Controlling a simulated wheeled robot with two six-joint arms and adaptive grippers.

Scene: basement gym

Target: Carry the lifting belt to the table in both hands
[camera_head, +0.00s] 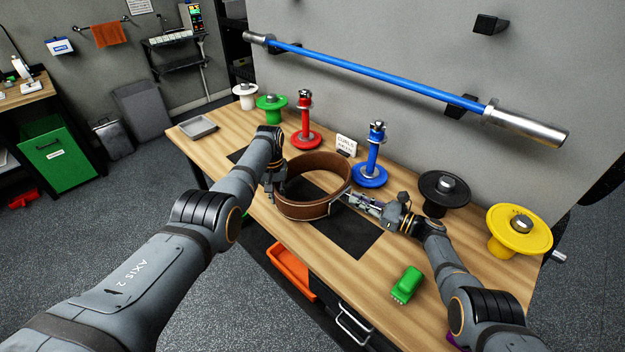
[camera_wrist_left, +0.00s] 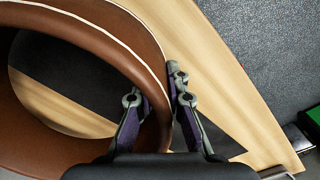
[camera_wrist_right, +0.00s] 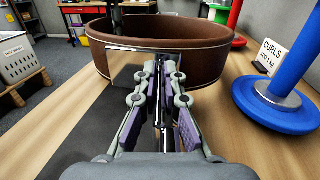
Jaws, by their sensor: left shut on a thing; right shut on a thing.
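The brown leather lifting belt (camera_head: 322,207) is closed into a loop and stands on edge over the wooden table (camera_head: 224,133), at the black mat. My left gripper (camera_head: 277,186) is shut on the belt's left wall; in the left wrist view its fingers (camera_wrist_left: 156,100) straddle the belt band (camera_wrist_left: 150,50). My right gripper (camera_head: 350,198) is shut on the belt's right side, at the metal buckle; in the right wrist view its fingers (camera_wrist_right: 160,85) meet at the buckle plate on the belt (camera_wrist_right: 205,58). I cannot tell whether the belt's lower edge touches the mat.
Behind the belt stand a red post (camera_head: 305,130), a blue post (camera_head: 371,165) and a small sign (camera_head: 346,145). Black (camera_head: 442,190) and yellow (camera_head: 520,230) plates stand to the right. A green object (camera_head: 407,284) lies near the front edge. A grey tray (camera_head: 198,128) lies at the left end.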

